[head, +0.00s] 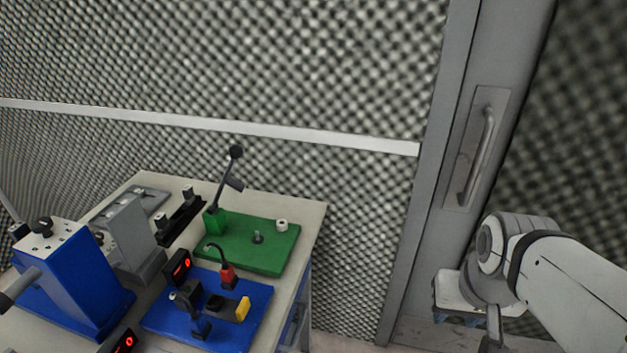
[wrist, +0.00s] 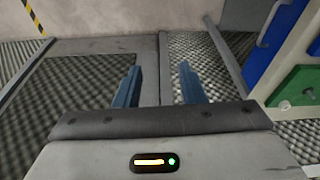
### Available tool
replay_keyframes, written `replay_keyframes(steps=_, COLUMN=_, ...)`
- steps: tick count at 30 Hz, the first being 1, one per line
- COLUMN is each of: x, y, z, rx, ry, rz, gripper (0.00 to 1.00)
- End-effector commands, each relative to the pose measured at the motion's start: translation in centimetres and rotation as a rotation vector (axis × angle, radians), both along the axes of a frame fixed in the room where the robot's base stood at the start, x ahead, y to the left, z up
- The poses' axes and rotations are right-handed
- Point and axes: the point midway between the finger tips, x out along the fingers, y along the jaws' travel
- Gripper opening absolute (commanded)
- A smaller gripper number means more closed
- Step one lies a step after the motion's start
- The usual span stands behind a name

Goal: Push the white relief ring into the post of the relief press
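The white relief ring (head: 281,225) sits on the green base plate (head: 274,259) of the relief press, near its back right corner. A small dark post (head: 258,238) stands on the plate to the left of the ring, apart from it. The press's green body (head: 211,221) carries a black lever (head: 226,185) with a ball knob, raised up. My gripper (wrist: 160,70) shows two blue fingers spread apart with nothing between them. It is far from the press, off to the right of the table. In the wrist view, part of a green plate (wrist: 298,88) shows at the right edge.
In front of the green plate is a blue board (head: 220,339) with a red-and-black plug piece (head: 227,278) and a yellow block (head: 243,308). A blue machine (head: 76,270) stands at left. A door (head: 485,150) and foam wall lie behind.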

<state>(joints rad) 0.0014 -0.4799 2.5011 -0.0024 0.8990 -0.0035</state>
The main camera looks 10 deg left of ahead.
Motion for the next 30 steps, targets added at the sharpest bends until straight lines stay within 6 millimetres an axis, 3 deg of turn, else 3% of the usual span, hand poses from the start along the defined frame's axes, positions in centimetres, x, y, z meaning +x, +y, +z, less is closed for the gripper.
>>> replay_keyframes(steps=4, x=0.1, y=0.4, z=-0.1, rx=0.018, ry=0.007, rz=-0.007, gripper=0.46)
replay_keyframes(steps=7, x=0.6, y=2.1, z=-0.5, rx=0.092, ry=0.034, rz=-0.031, gripper=0.49)
replay_keyframes(steps=11, x=1.8, y=6.3, z=-1.2, rx=0.287, ry=0.114, rz=-0.139, gripper=0.49)
replay_keyframes(steps=14, x=3.2, y=10.7, z=-1.5, rx=0.477, ry=0.203, rz=-0.268, gripper=0.49)
replay_keyframes(steps=21, x=8.3, y=20.0, z=-1.5, rx=0.886, ry=0.437, rz=-0.658, gripper=0.49)
replay_keyframes(steps=27, x=13.9, y=25.5, z=-2.6, rx=1.155, ry=0.616, rz=-1.049, gripper=0.49)
replay_keyframes(steps=30, x=16.8, y=27.2, z=-3.9, rx=1.261, ry=0.686, rz=-1.253, gripper=0.49)
